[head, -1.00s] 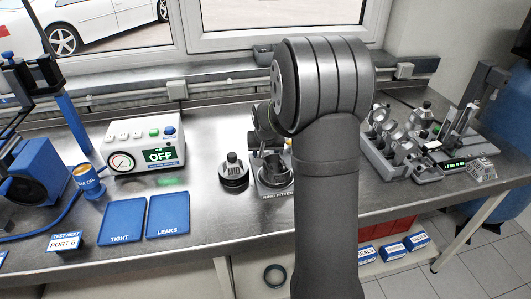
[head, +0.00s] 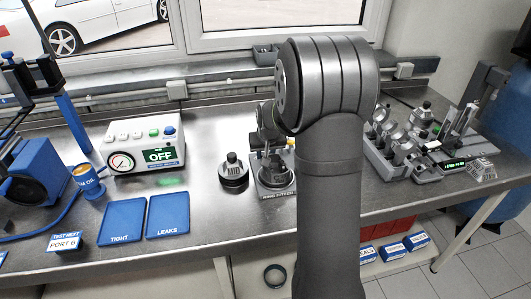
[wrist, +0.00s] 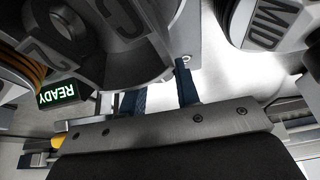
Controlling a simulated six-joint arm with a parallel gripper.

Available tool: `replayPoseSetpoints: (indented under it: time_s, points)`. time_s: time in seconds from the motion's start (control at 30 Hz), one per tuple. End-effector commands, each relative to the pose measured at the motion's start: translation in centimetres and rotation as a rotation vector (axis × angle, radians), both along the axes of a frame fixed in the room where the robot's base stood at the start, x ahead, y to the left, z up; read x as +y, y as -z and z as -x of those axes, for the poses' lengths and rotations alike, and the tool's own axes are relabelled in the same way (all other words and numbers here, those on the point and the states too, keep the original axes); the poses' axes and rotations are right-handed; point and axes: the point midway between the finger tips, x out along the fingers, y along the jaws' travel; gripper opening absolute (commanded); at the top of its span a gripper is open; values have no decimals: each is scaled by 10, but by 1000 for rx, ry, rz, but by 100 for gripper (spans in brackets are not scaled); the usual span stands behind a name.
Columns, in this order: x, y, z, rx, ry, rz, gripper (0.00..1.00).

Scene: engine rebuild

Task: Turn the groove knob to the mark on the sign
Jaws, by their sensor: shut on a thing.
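The groove knob seems to be a grey round part marked "C" and "2" (wrist: 120,30), close up at the upper left of the wrist view. It sits on the ring fitter stand (head: 275,191) at mid-bench in the head view. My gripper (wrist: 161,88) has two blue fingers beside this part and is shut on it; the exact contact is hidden. In the head view my arm partly hides the gripper (head: 268,140).
A green "READY" display (wrist: 62,94) shows at the left of the wrist view. A tester reading "OFF" (head: 145,140) and two blue mats (head: 168,215) lie to the left. Grey fixtures (head: 410,140) stand on the right. Bare bench lies in front of the sign.

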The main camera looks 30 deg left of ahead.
Motion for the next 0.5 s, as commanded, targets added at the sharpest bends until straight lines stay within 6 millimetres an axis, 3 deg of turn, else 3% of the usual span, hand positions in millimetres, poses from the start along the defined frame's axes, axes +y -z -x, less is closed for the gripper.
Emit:
replayPoseSetpoints:
  time_s: [0.2,0.23,0.33,0.5]
  points:
    - [0,0,0,1,0,1,6]
    - [0,0,0,1,0,1,31]
    - [0,0,0,0,0,0,51]
    - [0,0,0,0,1,0,51]
